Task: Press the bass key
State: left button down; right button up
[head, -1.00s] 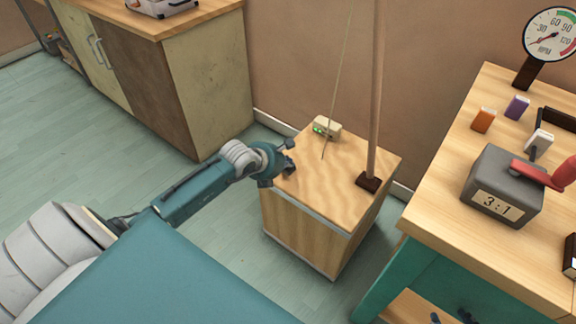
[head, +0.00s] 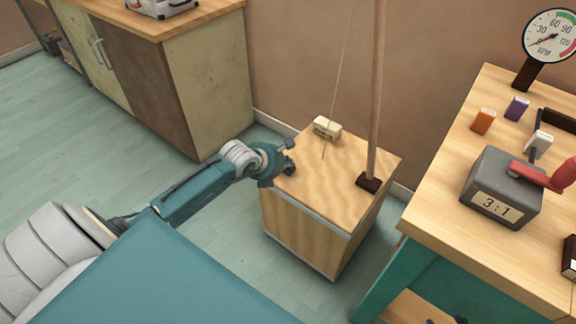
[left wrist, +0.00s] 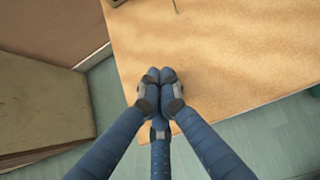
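A wooden box (head: 325,190) bears an upright wooden pole (head: 376,90), a slanting string (head: 336,95) and a small cream block (head: 326,128) at its back edge. No part is marked as a bass key, so I cannot tell which it is. My left gripper (head: 288,160) is at the box's left edge, apart from the cream block. In the left wrist view its fingertips (left wrist: 160,76) are pressed together, empty, over the wooden top near its edge. Whether they touch the top is unclear.
A cabinet (head: 200,85) stands back left. The box top between gripper and pole is clear.

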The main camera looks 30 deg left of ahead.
aim_at(288, 169)
pick_arm(q)
jog(key=shift+r, duration=0.3)
jog(key=shift+r+p, duration=0.45)
jog(key=shift+p, duration=0.2)
pick_arm(e)
jog(key=s+d+f+g+h, duration=0.1)
jog(key=s+d+f+g, duration=0.1)
jog(key=s, duration=0.6)
jog(key=shift+d+f+g, duration=0.4)
jog(key=shift+f+g, duration=0.1)
jog(key=shift+g, duration=0.4)
pick_arm(q)
jog(key=shift+r+p, duration=0.3)
jog(key=shift+r, duration=0.05)
jog(key=shift+r+p, duration=0.8)
jog(key=shift+r, duration=0.3)
jog(key=shift+r+p, duration=1)
jog(key=shift+r, duration=0.05)
pick_arm(e)
jog(key=shift+g, duration=0.3)
jog(key=shift+s+x, duration=0.2)
jog(key=shift+x, duration=1.2)
jog(key=shift+s+x, duration=0.15)
jog(key=shift+x, duration=1.2)
jog(key=shift+a+f, duration=0.1)
